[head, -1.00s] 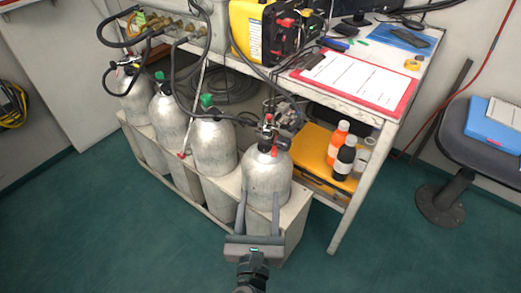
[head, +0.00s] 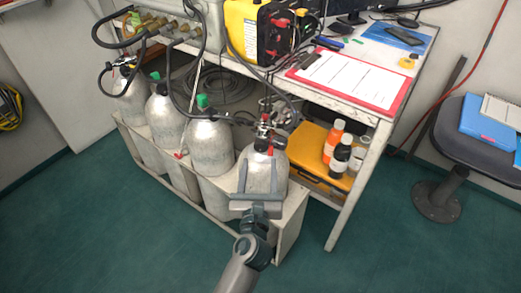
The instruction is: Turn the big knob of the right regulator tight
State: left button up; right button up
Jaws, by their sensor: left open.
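The right regulator (head: 264,128) sits on the valve of the rightmost grey cylinder (head: 262,182), with a black hose and red parts on it. Its big knob is too small to make out clearly among these parts. My left gripper (head: 258,164) is open and empty, in front of the upper part of this cylinder. Its two fingers point up and away toward the regulator, one on each side in the picture, with the tips just below it. I see no contact with the regulator. My right gripper is not in view.
More cylinders (head: 210,147) stand to the left in a pale rack (head: 290,222). Hoses hang from the brass manifold above. The table with a red clipboard (head: 384,102) overhangs behind right. Bottles (head: 341,155) stand on the lower shelf. Green floor in front is clear.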

aim_at(261, 148)
pick_arm(q)
jog(key=w, duration=0.6)
jog(key=shift+w+d, duration=0.2)
jog(key=shift+w, duration=0.1)
jog(key=c, duration=1.1)
